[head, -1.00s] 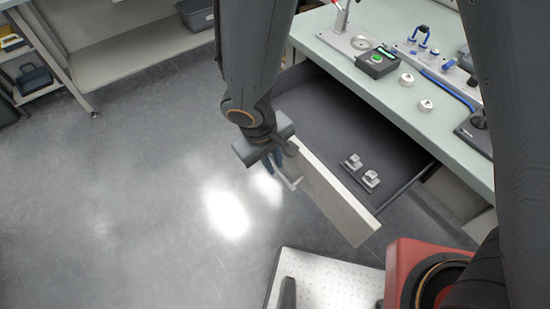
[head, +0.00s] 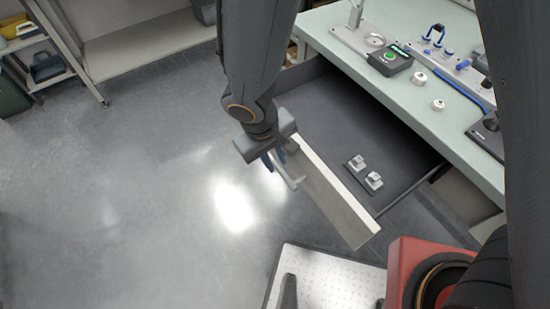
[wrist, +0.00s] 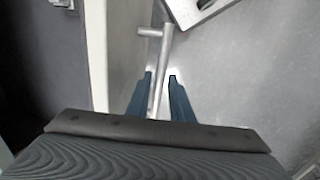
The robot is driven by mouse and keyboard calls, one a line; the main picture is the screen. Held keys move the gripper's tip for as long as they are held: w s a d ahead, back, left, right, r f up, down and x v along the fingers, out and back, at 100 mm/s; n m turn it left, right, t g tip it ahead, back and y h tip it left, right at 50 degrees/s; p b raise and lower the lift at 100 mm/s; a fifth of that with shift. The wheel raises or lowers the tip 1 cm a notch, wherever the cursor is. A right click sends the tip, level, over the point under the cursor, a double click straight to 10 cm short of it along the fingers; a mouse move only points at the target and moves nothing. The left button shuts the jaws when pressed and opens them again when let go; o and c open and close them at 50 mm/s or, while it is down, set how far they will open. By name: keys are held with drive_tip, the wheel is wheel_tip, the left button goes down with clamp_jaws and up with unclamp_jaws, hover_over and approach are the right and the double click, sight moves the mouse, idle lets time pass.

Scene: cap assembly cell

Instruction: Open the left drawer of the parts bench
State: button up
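The left drawer of the parts bench (head: 480,150) is pulled far out, its dark inside (head: 345,125) showing. Its pale front panel (head: 335,200) faces the lower left and also shows in the wrist view (wrist: 96,50). A grey bar handle (wrist: 158,82) stands off the panel. My gripper (wrist: 161,76) has its two blue fingers on either side of the bar. The left finger is between the bar and the panel, close to or touching the bar. A gap shows between the bar and the right finger. In the head view the gripper (head: 280,163) partly hides the handle.
Small metal parts (head: 364,172) lie in the drawer. A green-button box (head: 390,60) and white knobs (head: 438,104) are on the bench top. A metal plate (head: 325,280) and a red unit (head: 420,260) are at lower right. Floor to the left is clear.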

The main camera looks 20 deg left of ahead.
wheel_tip(320, 180, up, 8)
drive_tip(key=s+a, duration=0.1)
drive_tip(key=shift+f, duration=0.2)
idle(0.7)
